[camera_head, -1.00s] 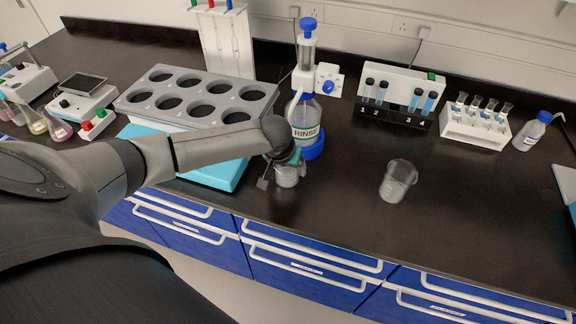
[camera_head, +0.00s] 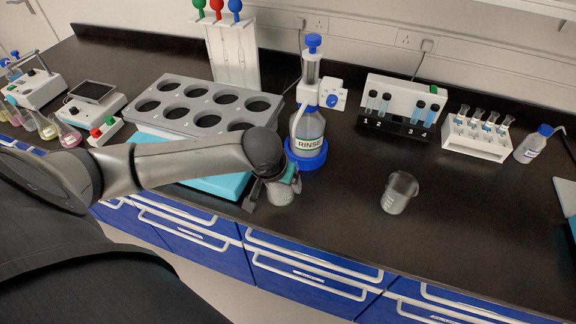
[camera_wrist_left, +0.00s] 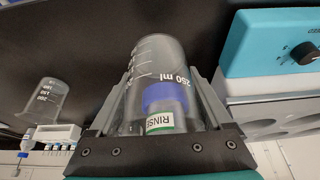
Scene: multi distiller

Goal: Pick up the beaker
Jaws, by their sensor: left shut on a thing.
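My left gripper (camera_head: 272,192) is shut on a clear glass beaker (camera_head: 281,194) near the front edge of the bench. In the left wrist view the beaker (camera_wrist_left: 150,65) sits between the two fingers of the gripper (camera_wrist_left: 163,98), with white graduations and "250 ml" on its side. The arm hides part of it in the head view, and I cannot tell whether its base is clear of the bench. A second clear beaker (camera_head: 399,192) stands on the bench to the right. My right gripper is not in view.
The rinse bottle (camera_head: 308,128) with a blue base stands just behind the held beaker. A grey rack with round holes (camera_head: 200,108) on a turquoise-based unit (camera_head: 222,188) is to the left. Tube racks (camera_head: 395,105) stand at the back right. The bench between the two beakers is clear.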

